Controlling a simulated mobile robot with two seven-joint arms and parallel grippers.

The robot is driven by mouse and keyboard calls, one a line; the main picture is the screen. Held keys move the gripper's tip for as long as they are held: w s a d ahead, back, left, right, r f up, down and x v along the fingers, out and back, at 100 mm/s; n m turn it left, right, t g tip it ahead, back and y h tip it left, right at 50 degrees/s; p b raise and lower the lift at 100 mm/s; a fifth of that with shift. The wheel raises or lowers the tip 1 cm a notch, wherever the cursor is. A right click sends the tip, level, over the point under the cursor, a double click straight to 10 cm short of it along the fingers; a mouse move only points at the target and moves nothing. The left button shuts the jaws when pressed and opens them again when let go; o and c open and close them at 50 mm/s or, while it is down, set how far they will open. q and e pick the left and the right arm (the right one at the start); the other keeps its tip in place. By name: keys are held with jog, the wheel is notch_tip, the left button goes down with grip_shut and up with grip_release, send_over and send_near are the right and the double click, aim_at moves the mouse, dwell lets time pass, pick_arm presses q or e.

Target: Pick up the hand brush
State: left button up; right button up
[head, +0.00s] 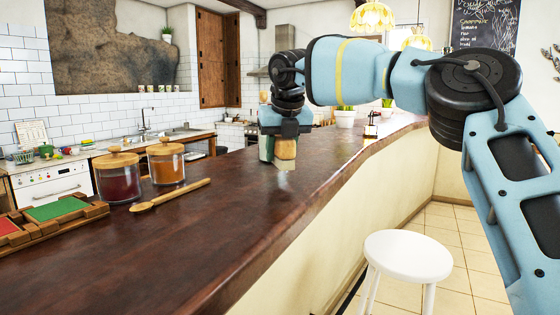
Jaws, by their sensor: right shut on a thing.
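My right gripper (285,134) points down over the far part of the dark wooden counter. It is shut on the hand brush (286,150), a small tan wooden block with a paler lower part that looks like bristles. The brush is upright, at or just above the counter top; I cannot tell whether it touches. A green item (266,148) shows right beside the brush on its left, partly covered by the gripper. My left gripper is not in view.
On the counter (235,220) stand two glass jars with wooden lids, one dark red (118,184) and one orange (166,168). A wooden spoon (170,196) and a tray with green and red panels (55,208) lie nearby. A white stool (408,257) stands right of the counter.

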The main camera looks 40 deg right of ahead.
jog(key=s+a+b, duration=0.1)
jog(key=s+a, duration=0.2)
jog(key=s, duration=0.4)
jog(key=s+a+r+b, duration=0.1)
jog(key=s+a+b, duration=0.1)
jog(key=s+a, duration=0.2)
jog(key=s, duration=0.2)
jog(key=shift+s+a+r, duration=0.15)
jog(key=shift+s+a, duration=0.15)
jog(key=shift+s, duration=0.1)
